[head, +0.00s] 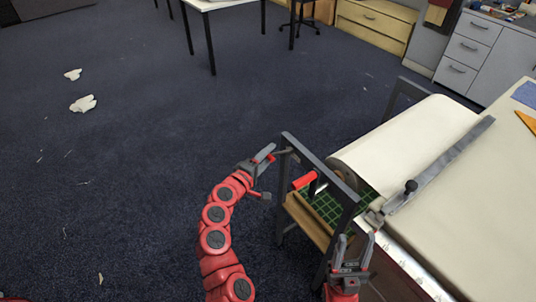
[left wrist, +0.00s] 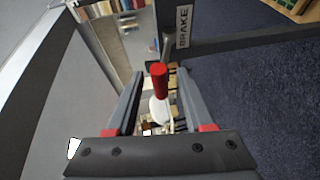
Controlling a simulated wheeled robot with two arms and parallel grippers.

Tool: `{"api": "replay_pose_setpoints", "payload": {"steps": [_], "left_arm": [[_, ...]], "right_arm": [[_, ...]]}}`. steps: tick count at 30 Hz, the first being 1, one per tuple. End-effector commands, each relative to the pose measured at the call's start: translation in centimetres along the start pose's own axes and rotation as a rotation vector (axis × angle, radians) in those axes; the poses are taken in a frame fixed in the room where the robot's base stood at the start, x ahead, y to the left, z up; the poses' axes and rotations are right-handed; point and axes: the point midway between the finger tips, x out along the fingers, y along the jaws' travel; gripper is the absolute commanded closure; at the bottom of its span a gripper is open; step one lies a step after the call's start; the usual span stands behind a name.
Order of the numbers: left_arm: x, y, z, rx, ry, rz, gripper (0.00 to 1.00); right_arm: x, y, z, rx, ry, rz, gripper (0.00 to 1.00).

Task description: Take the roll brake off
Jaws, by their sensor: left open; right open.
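The roll brake shows as a red handle (head: 304,180) at the end of the roll stand, just inside its dark grey frame (head: 328,165). In the left wrist view the red handle (left wrist: 159,82) appears between the fingers of my open left gripper (left wrist: 158,74), with no visible grip on it. A BRAKE label (left wrist: 184,27) is on the frame beyond it. In the head view my left gripper (head: 264,172) is just left of the frame. My right gripper (head: 354,250) is open and empty at the table's near corner. The handle's lower mounting is hidden.
A large white roll (head: 400,140) lies beside the cloth-covered table (head: 470,190). A long grey cutting bar (head: 440,165) with a black knob lies along the table edge. A green gridded mat (head: 345,208) rests on a low shelf under the roll. Open floor lies to the left.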

Motion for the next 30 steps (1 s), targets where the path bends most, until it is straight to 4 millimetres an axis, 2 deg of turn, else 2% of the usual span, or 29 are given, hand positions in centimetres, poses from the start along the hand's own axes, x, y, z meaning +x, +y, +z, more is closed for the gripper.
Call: {"api": "replay_pose_setpoints", "payload": {"steps": [11, 18, 20, 30], "left_arm": [[0.43, -0.08, -0.01, 0.0, 0.001, -0.001, 0.48], [0.41, -0.07, -0.03, 0.0, 0.001, -0.001, 0.91], [0.41, -0.06, -0.03, 0.0, 0.001, -0.001, 1.0], [0.41, -0.04, -0.03, 0.0, 0.001, -0.001, 1.0]], "right_arm": [[0.04, 0.0, -0.01, 0.0, 0.0, 0.0, 0.5], [0.04, 0.0, -0.01, 0.0, 0.0, 0.0, 0.5], [0.04, 0.0, -0.01, 0.0, 0.0, 0.0, 0.5], [0.03, 0.0, 0.0, 0.0, 0.0, 0.0, 0.5]]}}
